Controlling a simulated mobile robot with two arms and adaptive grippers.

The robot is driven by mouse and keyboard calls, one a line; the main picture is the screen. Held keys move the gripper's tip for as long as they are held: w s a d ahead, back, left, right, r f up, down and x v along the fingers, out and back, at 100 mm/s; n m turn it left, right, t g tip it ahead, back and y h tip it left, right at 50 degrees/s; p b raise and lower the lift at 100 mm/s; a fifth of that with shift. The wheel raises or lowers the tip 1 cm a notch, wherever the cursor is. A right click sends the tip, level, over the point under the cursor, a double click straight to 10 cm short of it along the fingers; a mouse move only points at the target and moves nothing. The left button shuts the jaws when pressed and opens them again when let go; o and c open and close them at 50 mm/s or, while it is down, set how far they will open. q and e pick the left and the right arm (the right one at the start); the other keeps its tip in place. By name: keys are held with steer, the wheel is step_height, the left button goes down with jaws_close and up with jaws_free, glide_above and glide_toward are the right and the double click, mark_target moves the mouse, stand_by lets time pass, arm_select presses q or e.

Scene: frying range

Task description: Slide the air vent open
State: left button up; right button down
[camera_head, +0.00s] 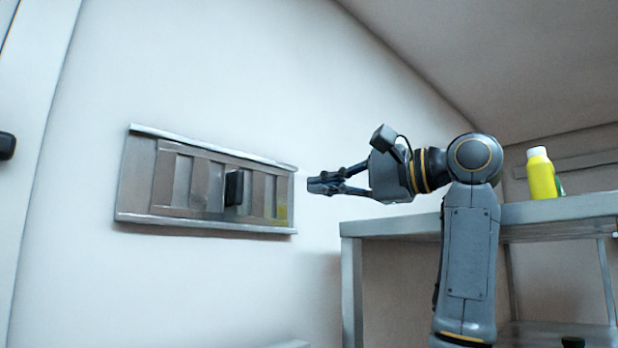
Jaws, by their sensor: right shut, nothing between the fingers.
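The air vent (140,175) is a metal slatted panel between two horizontal rails on the white wall, left of centre in the head view. A dark block-shaped knob (234,188) sticks out from its slatted slider, right of the vent's middle. Narrow upright gaps show between the slats. My right gripper (314,185) points left with its fingertips together and nothing between them. It is just right of the vent's right end, apart from the knob. My left gripper is not in view.
A metal shelf unit (585,207) stands at the right behind my right arm. A yellow bottle with a white cap (541,176) stands on its top. A dark handle (6,146) is at the far left edge. The wall around the vent is clear.

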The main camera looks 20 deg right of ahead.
mark_target(237, 183)
steer(key=p+x, duration=0.1)
steer(key=x, duration=0.2)
steer(key=a+p+x, duration=0.1)
steer(key=p+x, duration=0.1)
steer(key=x, duration=0.1)
steer(key=s+a+p+x, duration=0.1)
steer(key=p+x, duration=0.1)
steer(key=x, duration=0.1)
steer(key=shift+s+r, duration=0.1)
steer(key=shift+r, duration=0.05)
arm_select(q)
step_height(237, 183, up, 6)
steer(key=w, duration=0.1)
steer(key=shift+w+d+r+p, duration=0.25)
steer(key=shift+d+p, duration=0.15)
arm_select(e)
steer(key=shift+s+a, duration=0.6)
steer(key=shift+a, duration=0.25)
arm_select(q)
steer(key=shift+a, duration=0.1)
arm_select(e)
steer(key=shift+w, duration=0.1)
steer(key=a, duration=0.1)
steer(key=s+a+b, duration=0.1)
steer(key=a, duration=0.1)
steer(key=shift+s+b, duration=0.1)
steer(key=shift+b, duration=0.2)
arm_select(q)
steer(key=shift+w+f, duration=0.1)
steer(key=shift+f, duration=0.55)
